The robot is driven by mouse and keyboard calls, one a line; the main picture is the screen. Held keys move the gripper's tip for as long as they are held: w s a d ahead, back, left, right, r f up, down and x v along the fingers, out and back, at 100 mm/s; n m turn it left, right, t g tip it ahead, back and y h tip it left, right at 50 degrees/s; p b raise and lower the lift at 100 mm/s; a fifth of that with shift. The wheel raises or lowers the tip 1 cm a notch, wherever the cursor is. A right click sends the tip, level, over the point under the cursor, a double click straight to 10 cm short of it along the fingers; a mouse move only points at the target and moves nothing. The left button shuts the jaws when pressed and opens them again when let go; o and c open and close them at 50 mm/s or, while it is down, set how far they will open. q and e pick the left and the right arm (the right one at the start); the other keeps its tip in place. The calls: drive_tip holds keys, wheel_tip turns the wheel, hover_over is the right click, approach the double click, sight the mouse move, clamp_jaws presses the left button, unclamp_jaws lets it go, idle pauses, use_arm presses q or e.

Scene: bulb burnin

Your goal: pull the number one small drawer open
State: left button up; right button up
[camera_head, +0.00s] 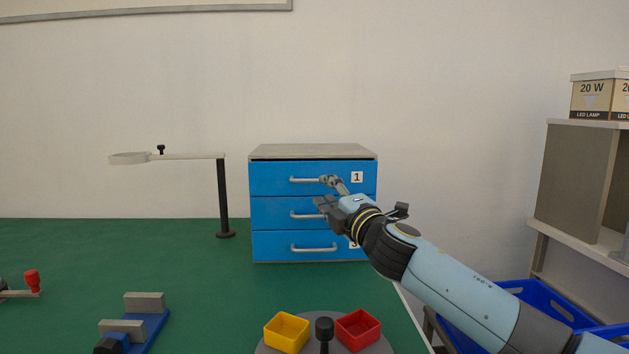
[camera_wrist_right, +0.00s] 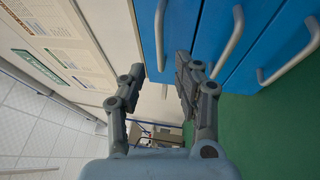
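The number one small drawer (camera_head: 270,173) is the top blue drawer of a small cabinet, with a "1" label at its right. It looks shut. Its pale bar handle (camera_head: 304,180) also shows in the right wrist view (camera_wrist_right: 159,35). My right gripper (camera_head: 329,193) is in front of the cabinet at the handle's right end. In the right wrist view the gripper (camera_wrist_right: 160,75) is open, with the handle's end showing between its fingers; I cannot tell whether they touch it. My left gripper is not in view.
Two more blue drawers with handles, the middle (camera_head: 270,212) and bottom (camera_head: 275,246), lie below. A ring stand (camera_head: 223,200) is left of the cabinet. Yellow (camera_head: 286,333) and red (camera_head: 358,330) boxes sit in front. The green table between is clear.

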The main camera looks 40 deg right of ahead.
sight(315, 181)
drive_tip(key=x, duration=0.4)
drive_tip(key=shift+w, duration=0.3)
drive_tip(key=shift+w+d, duration=0.1)
drive_tip(key=shift+w, duration=0.5)
drive_tip(key=shift+r, duration=0.1)
drive_tip(key=shift+c, duration=0.9)
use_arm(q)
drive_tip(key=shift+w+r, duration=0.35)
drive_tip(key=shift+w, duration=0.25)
use_arm(e)
clamp_jaws()
